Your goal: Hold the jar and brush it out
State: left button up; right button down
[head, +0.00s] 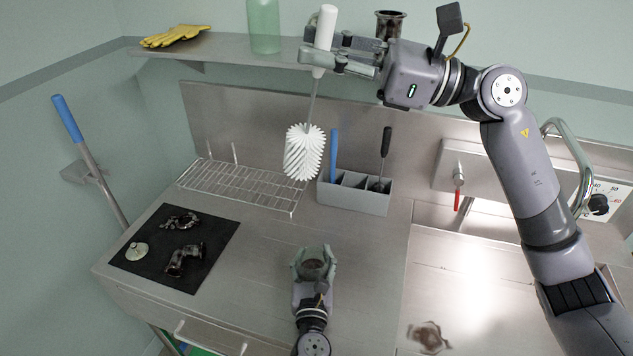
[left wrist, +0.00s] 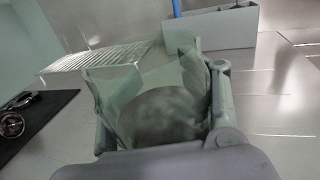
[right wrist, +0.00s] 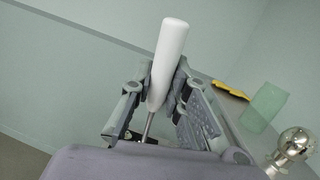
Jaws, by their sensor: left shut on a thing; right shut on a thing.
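A clear greenish jar (head: 313,265) with a dark, dirty inside is upright between the fingers of my left gripper (head: 314,262), which is shut on it at the front of the steel counter. It fills the left wrist view (left wrist: 160,112), its mouth towards the top. My right gripper (head: 333,60) is shut on the white handle of a bottle brush (head: 325,30). The brush hangs with its white bristle head (head: 304,152) down, in the air above and behind the jar, apart from it. In the right wrist view the handle (right wrist: 168,60) stands between the fingers.
A wire rack (head: 240,185) and a grey caddy (head: 355,197) with blue and black handled tools stand behind. A black mat (head: 175,247) with metal fittings lies left. The shelf (head: 230,46) holds yellow gloves (head: 175,36) and a green jar (head: 263,25). A red-handled tap (head: 458,185) is at right.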

aim_at(314, 150)
jog(key=f, duration=0.5)
jog(key=w+f+m+h, duration=0.1)
jog(key=f, duration=0.4)
jog(key=a+f+h, duration=0.1)
jog(key=f, duration=0.4)
jog(key=shift+w+a+m, duration=0.1)
jog(key=shift+w+m, duration=0.2)
jog(key=shift+m, duration=0.1)
jog(key=shift+f, duration=2.65)
jog(key=shift+s, duration=0.1)
notch_tip(314, 150, down, 12)
jog(key=shift+f, duration=0.1)
dwell(1.1)
dwell(1.5)
